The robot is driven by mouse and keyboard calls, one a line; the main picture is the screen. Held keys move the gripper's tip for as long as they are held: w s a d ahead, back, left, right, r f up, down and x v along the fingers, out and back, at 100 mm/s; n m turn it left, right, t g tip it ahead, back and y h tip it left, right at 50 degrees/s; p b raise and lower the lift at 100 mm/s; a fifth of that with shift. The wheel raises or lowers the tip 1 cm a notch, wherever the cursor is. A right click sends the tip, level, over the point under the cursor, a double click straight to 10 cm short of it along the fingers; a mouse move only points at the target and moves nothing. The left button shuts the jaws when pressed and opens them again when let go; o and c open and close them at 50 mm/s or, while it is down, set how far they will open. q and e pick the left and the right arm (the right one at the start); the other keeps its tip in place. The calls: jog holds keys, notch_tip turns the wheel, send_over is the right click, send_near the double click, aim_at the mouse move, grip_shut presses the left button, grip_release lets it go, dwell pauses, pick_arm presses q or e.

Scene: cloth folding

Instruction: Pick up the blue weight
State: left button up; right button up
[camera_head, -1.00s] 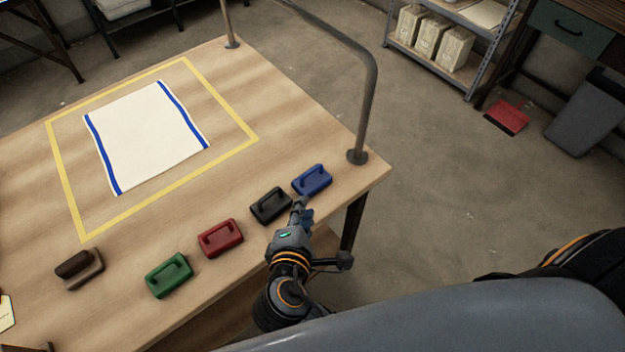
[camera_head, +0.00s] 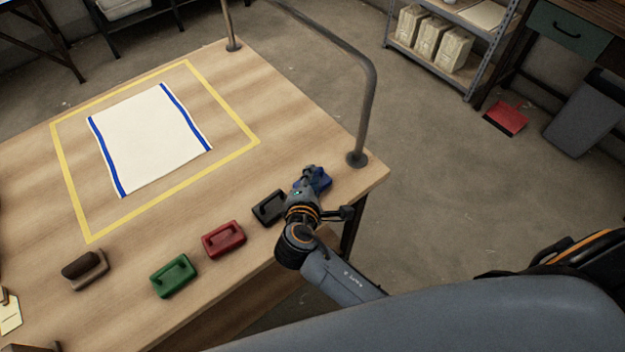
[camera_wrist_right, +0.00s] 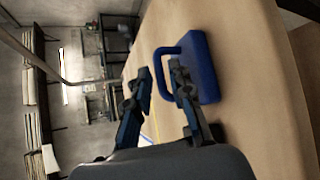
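The blue weight (camera_head: 323,181) lies on the table near its right corner, partly hidden behind my right gripper (camera_head: 309,172) in the head view. In the right wrist view the blue weight (camera_wrist_right: 203,68) shows its block and its looped handle. My right gripper (camera_wrist_right: 160,82) is open there, with its two fingers apart. The handle appears between the fingertips in the picture, and one finger overlaps the block's near side. I cannot tell whether either finger touches it. My left gripper is not in view.
A black weight (camera_head: 268,207) is close left of my right gripper. A red weight (camera_head: 223,239), a green weight (camera_head: 174,276) and a brown brush-like block (camera_head: 85,269) lie farther left. A metal post (camera_head: 357,158) stands just beyond. A white cloth (camera_head: 150,138) lies inside yellow tape.

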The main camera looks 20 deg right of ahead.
jog(key=shift+w+d+f, duration=0.15)
jog(key=shift+w+f, duration=0.1)
jog(key=shift+w, duration=0.1)
jog(key=shift+c, duration=0.5)
grip_shut()
jog(key=shift+r, duration=0.2)
